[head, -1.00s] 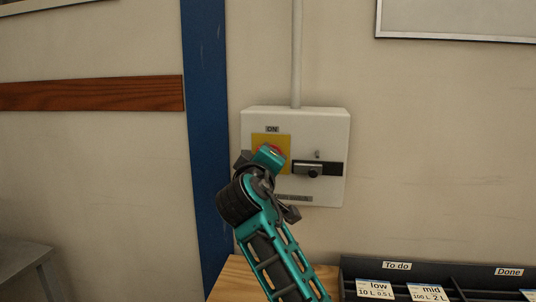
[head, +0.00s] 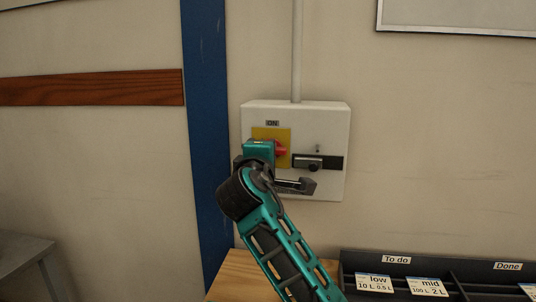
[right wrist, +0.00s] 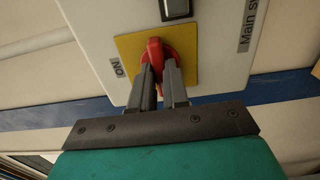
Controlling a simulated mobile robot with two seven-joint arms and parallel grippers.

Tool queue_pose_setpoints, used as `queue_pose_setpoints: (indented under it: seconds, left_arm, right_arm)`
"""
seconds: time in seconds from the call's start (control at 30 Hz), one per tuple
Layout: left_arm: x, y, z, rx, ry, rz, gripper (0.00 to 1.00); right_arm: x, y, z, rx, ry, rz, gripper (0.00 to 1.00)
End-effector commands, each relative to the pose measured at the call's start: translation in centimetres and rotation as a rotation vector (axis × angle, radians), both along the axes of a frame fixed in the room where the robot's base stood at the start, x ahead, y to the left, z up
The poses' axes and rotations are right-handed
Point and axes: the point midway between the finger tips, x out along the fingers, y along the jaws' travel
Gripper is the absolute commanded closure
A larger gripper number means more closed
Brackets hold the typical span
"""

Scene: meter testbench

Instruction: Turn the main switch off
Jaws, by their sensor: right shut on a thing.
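The main switch is a red handle (head: 281,149) on a yellow plate (head: 285,135) on a white wall box (head: 325,130). An "ON" label (head: 272,123) sits above the plate. My right gripper (right wrist: 162,85) is shut on the red handle (right wrist: 155,54), one dark finger on each side. In the head view the handle's tip points right, and my right wrist hides its left part. In the right wrist view the "ON" label (right wrist: 118,68) lies to the left, sideways on to the handle's length. My left gripper is not in view.
A black latch (head: 318,162) sits right of the plate on the box. A grey conduit (head: 296,60) runs up from the box. Below right is a dark tray (head: 395,259) marked "To do" and "Done" with cards. A wooden top (head: 235,275) lies below.

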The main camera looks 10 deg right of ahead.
Motion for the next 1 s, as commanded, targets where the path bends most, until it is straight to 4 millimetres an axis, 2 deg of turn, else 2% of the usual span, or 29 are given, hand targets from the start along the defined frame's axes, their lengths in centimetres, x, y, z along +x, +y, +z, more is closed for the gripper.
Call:
queue_pose_setpoints:
  seconds: [0.4, 0.43, 0.67, 1.0]
  left_arm:
    - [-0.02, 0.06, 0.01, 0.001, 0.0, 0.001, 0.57]
    - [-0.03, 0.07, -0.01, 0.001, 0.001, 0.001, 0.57]
    - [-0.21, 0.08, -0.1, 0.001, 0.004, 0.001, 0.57]
    - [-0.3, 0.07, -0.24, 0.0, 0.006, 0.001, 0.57]
  right_arm:
    - [0.02, -0.08, 0.16, -0.012, 0.001, -0.001, 1.0]
    - [0.02, -0.08, 0.16, -0.012, 0.001, -0.001, 0.83]
    - [0.01, -0.05, 0.1, -0.009, 0.001, -0.001, 0.61]
    - [-0.41, 0.21, 0.01, -0.007, 0.001, 0.001, 0.6]
